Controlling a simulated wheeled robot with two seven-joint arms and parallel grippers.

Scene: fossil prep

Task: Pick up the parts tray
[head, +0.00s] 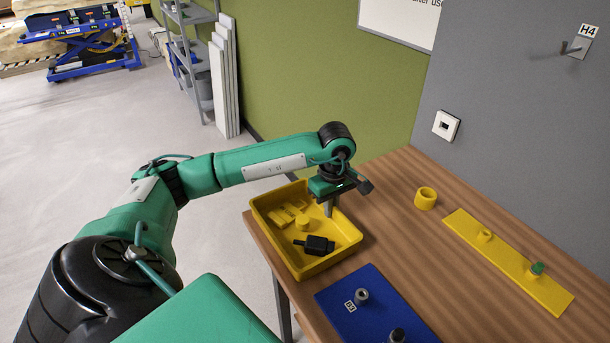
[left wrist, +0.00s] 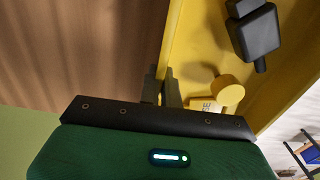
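The parts tray (head: 288,264) is a yellow open bin at the left edge of the wooden table. It holds yellow pieces (head: 290,213) and a black part (head: 314,245). My left gripper (head: 328,208) points down at the tray's far right wall. In the left wrist view, the left gripper's fingers (left wrist: 162,88) stand on both sides of the tray's wall (left wrist: 172,45), close against it, one inside and one outside. They look shut on the wall, though the contact is partly hidden. The tray appears to rest on the table. My right gripper is not in view.
A blue mat (head: 333,299) with small fittings lies just in front of the tray. A yellow ring (head: 426,198) and a yellow strip (head: 510,262) with a green-topped peg (head: 536,270) are to the right. A grey wall (head: 520,130) bounds the table behind.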

